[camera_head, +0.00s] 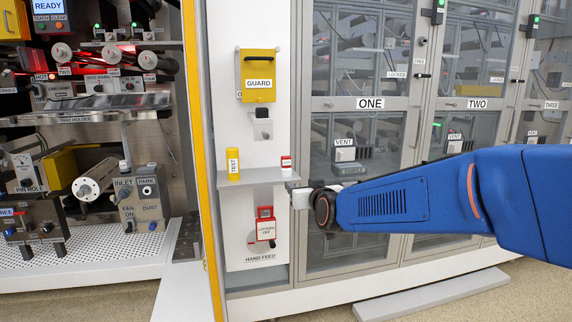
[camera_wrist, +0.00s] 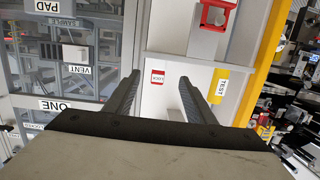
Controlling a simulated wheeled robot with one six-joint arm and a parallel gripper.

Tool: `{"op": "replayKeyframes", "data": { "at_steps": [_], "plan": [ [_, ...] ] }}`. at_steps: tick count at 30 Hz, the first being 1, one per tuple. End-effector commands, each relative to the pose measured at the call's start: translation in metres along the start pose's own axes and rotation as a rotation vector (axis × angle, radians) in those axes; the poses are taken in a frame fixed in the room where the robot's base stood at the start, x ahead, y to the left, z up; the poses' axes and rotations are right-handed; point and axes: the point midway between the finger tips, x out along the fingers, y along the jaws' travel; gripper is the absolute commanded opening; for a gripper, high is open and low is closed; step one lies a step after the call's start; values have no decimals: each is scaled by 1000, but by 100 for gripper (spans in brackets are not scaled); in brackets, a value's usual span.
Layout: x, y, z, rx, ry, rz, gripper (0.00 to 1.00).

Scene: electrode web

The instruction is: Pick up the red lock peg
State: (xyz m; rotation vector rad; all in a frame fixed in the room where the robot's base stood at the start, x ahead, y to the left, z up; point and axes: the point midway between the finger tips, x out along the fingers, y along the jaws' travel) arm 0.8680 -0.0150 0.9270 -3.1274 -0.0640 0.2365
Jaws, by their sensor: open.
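The red lock peg (camera_head: 286,161) is small, with a white label, and stands on the right part of a narrow grey shelf (camera_head: 258,180). In the wrist view the lock peg (camera_wrist: 157,72), labelled LOCK, appears between and beyond my fingertips. My gripper (camera_wrist: 160,82) is open and empty, its two dark fingers on either side of the peg's line. In the head view my gripper (camera_head: 293,187) is at the shelf's right end, just below and right of the peg, partly hidden by my wrist. I cannot tell the remaining gap exactly.
A yellow TEST peg (camera_head: 233,164) stands on the same shelf, to the left. A red LOCKED OFF tag (camera_head: 265,226) hangs below the shelf, and a yellow GUARD cover (camera_head: 258,75) is above. Glazed cabinet doors (camera_head: 370,104) are to the right.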

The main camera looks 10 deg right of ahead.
Motion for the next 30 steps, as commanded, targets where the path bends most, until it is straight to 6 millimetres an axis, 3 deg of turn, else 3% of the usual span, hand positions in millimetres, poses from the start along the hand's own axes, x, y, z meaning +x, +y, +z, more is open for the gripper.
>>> {"op": "replayKeyframes", "data": {
  "at_steps": [3, 7, 13, 30],
  "plan": [
    [21, -1, -14, -3, 84, 21, 50],
    [32, 0, -25, -4, 137, 37, 50],
    [52, 1, -30, -5, 151, 42, 50],
    [140, 4, -44, -5, 151, 41, 50]
  ]
}}
